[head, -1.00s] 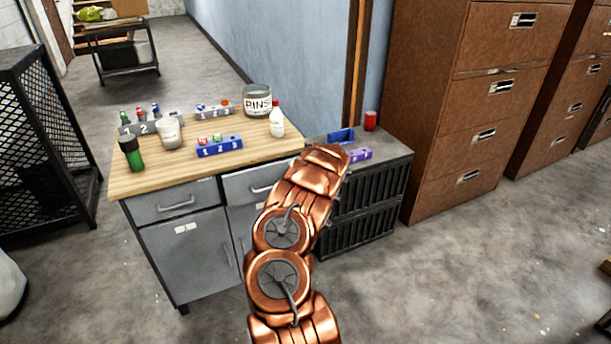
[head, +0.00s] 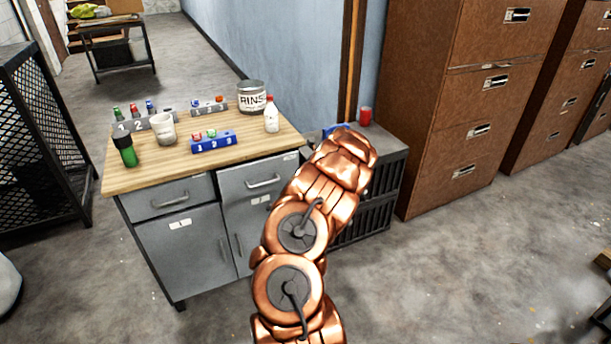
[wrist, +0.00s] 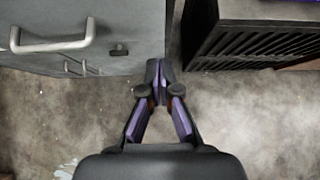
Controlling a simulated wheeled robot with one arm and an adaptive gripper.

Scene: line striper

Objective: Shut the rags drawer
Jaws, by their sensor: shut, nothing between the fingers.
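The grey cabinet has two drawers under its wooden top (head: 190,165). The left drawer (head: 150,203) has a bar handle. The right drawer (head: 240,185) also has one, and its right end lies close to my arm. No rags label is readable, and I cannot tell how far either drawer stands out. In the wrist view a grey front with a bar handle (wrist: 55,44) fills the upper left. My gripper (wrist: 157,68) is shut and empty, just right of that front's edge, with floor behind it. My arm hides the gripper in the head view.
A black slatted unit (head: 385,190) stands right of the cabinet, with a red can (head: 365,116) on it. Bottles, a tin (head: 252,97) and numbered holders (head: 213,145) stand on the wooden top. Brown filing cabinets (head: 470,110) stand further right. Floor in front is clear.

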